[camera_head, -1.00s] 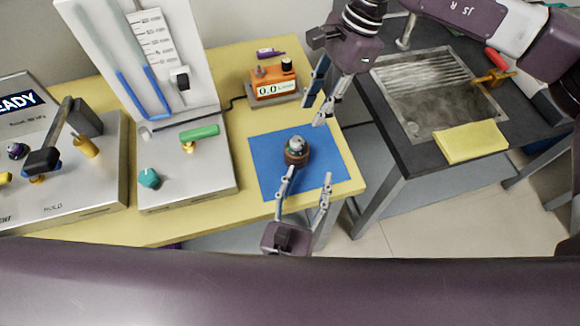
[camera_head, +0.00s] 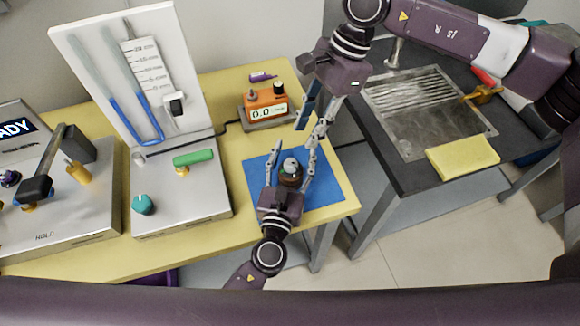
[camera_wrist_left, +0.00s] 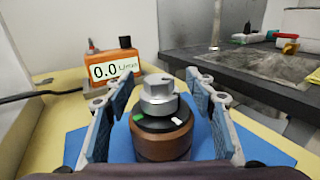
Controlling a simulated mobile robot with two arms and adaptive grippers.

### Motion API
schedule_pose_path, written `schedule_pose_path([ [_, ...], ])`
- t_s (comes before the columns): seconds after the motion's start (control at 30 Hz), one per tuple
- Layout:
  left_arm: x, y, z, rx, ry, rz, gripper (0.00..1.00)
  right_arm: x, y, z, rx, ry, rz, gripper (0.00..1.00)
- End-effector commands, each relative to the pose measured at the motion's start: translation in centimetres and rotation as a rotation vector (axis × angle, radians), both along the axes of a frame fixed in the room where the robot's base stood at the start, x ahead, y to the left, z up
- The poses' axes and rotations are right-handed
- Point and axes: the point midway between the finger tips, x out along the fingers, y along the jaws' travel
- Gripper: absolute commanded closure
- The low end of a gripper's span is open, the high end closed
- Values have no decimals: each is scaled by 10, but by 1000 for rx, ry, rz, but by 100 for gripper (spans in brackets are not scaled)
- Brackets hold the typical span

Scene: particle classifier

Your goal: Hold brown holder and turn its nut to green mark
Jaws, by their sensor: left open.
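The brown holder (camera_head: 290,179) stands upright on the blue mat (camera_head: 328,192). In the left wrist view the holder (camera_wrist_left: 163,142) has a black top with a green mark (camera_wrist_left: 138,117) at left front and a white mark (camera_wrist_left: 177,122) at right front. A silver nut (camera_wrist_left: 158,92) sits on top, apart from the green mark. My left gripper (camera_head: 294,153) is open, its fingers on either side of the holder with visible gaps. My right gripper (camera_head: 309,133) is above and behind the holder, pointing down, fingers apart and empty.
An orange meter (camera_head: 266,104) reading 0.0 stands behind the mat, with a purple marker (camera_head: 262,77) beyond. A white manometer panel (camera_head: 135,75) with a green handle (camera_head: 193,157) stands left. A sink (camera_head: 428,110) and yellow sponge (camera_head: 463,157) are at right.

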Motion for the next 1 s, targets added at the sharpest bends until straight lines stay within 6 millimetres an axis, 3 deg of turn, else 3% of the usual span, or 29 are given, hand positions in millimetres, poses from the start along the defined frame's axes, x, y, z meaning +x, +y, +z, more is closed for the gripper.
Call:
schedule_pose_path([
  [0.17, 11, -2, 0, -1, 0, 1, 49, 0, 0, 0, 0, 0, 0, 71],
  [0.47, 13, -2, 0, -1, 0, 0, 50, 0, 0, 0, 0, 0, 0, 71],
  [0.9, 12, -2, 0, -1, 1, 1, 99, 0, 0, 0, 0, 0, 0, 71],
  [1.0, 12, -2, -1, -1, 1, 0, 100, 0, 0, 0, 0, 0, 0, 71],
])
